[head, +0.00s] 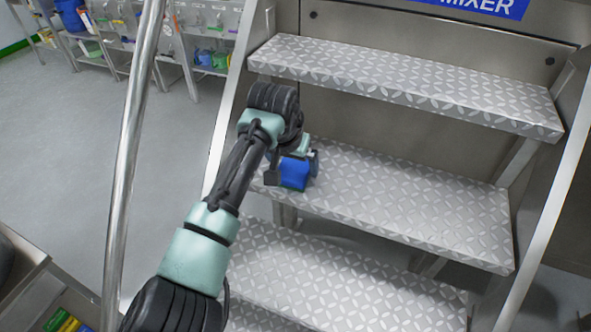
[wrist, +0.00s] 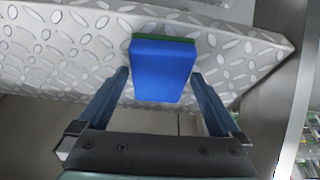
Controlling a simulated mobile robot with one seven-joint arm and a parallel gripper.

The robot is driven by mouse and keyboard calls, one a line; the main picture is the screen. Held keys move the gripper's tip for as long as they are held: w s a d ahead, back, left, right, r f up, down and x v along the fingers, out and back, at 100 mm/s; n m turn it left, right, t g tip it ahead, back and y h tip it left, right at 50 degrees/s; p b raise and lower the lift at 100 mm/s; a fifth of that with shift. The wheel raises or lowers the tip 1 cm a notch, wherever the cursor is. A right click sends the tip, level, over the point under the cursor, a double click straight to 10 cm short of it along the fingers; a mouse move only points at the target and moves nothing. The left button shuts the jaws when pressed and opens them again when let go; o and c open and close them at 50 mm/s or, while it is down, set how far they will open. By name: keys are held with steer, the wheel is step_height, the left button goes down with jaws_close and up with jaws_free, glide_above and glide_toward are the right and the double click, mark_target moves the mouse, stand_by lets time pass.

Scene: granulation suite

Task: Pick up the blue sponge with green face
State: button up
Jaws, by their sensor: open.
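The blue sponge (head: 294,173) lies on the middle metal step near its left end. In the wrist view the sponge (wrist: 162,69) shows its broad blue side, with a thin green face along its far edge. My gripper (wrist: 163,76) is open, with one finger on each side of the sponge's near part. Gaps show between the fingers and the sponge in this view. In the head view my gripper (head: 293,168) is at the sponge, and my arm hides part of that area.
The middle step (head: 420,205) has a diamond-plate tread and is bare to the right of the sponge. An upper step (head: 400,82) overhangs behind, and a lower step (head: 340,285) lies in front. A metal handrail (head: 130,150) rises at left. Shelves with containers (head: 205,58) stand at the back.

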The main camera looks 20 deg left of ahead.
mark_target(293, 169)
steer(key=shift+c, duration=0.2)
steer(key=c, duration=1)
step_height(293, 169, up, 10)
steer(key=shift+f+p, duration=0.1)
steer(key=shift+p, duration=0.6)
steer(key=o, duration=0.7)
steer(key=c, duration=0.6)
